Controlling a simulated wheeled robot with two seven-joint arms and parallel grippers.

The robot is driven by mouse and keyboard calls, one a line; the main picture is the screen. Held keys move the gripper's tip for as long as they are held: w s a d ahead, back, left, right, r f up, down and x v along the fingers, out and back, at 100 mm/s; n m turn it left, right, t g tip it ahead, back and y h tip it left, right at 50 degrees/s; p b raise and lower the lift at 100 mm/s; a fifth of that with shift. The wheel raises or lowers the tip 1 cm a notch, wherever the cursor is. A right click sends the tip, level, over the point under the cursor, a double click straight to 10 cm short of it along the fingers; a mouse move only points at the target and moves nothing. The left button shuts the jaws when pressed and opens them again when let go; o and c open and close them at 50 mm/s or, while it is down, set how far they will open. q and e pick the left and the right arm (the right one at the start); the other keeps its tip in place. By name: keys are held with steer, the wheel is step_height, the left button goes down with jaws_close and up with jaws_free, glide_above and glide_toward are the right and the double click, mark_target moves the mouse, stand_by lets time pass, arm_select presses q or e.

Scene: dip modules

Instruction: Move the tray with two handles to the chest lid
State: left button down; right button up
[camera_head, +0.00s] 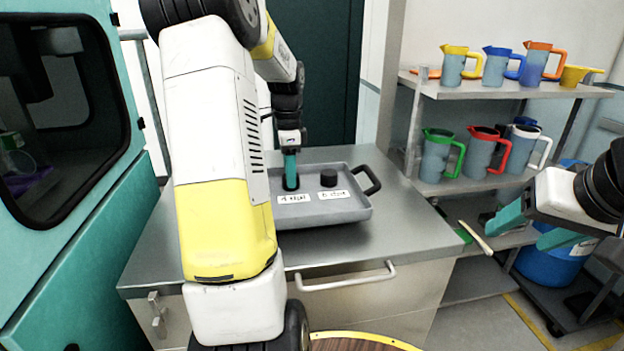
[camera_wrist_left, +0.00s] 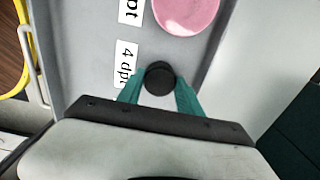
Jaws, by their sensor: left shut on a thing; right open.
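The grey tray (camera_head: 355,209) lies flat on the metal top of a chest or cabinet (camera_head: 405,232). Its dark handle shows at its right end; the left end is hidden behind my left arm. My left gripper (camera_head: 290,183) reaches down into the tray and is shut on a black cylindrical piece, which shows between its teal fingers in the left wrist view (camera_wrist_left: 160,80). A "4 dpt" label (camera_wrist_left: 127,65) lies beside the held piece. My right gripper (camera_head: 515,236) is open and empty, off to the right.
A shelf rack (camera_head: 500,88) with several coloured jugs stands at the right. A blue barrel (camera_head: 550,268) is below my right gripper. A teal cabinet (camera_head: 100,200) stands at the left. The metal top right of the tray is clear.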

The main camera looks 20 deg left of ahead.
mark_target(293, 190)
arm_select(q)
steer(key=shift+s+f, duration=0.1)
steer(key=shift+f, duration=1.55)
steer(key=shift+f, duration=0.15)
steer(key=c, duration=0.8)
jaws_free()
